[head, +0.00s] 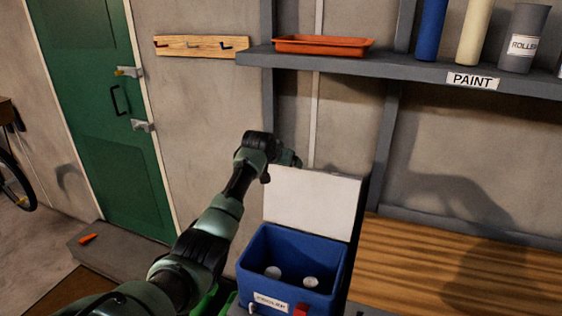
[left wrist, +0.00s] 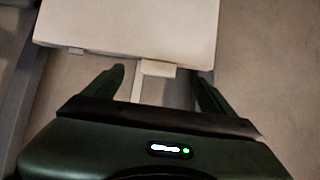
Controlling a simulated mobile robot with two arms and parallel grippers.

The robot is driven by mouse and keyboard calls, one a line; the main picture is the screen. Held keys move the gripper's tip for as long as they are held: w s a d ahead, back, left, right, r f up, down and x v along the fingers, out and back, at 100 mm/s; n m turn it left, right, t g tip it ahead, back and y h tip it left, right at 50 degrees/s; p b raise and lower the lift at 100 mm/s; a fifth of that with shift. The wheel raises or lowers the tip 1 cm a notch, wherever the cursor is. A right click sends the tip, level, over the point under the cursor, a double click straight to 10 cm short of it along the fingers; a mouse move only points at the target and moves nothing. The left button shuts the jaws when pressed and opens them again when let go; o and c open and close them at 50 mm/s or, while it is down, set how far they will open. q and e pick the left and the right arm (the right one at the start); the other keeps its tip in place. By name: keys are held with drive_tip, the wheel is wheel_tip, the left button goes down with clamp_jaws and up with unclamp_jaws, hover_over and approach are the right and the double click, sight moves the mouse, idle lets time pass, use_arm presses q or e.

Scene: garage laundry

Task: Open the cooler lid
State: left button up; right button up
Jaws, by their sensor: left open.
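The blue cooler (head: 320,268) stands at the lower middle of the head view. Its white lid (head: 312,203) is raised upright at the back, and the inside is exposed with two pale round things in it. My left gripper (head: 292,160) is at the lid's upper left edge, partly hidden behind my wrist. In the left wrist view the lid (left wrist: 130,25) fills the top, and my left gripper (left wrist: 160,82) is open, its fingers on either side of a small pale tab (left wrist: 158,68) at the lid's edge. I cannot tell whether they touch it. My right gripper is not visible.
A wooden bench (head: 450,265) lies right of the cooler. Above it a grey shelf (head: 410,68) holds an orange tray (head: 323,45) and several tubes. A green door (head: 100,90) and a step (head: 120,254) are at the left. Open wall lies around the raised lid.

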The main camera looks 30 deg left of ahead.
use_arm(q)
drive_tip(key=shift+v, duration=1.5)
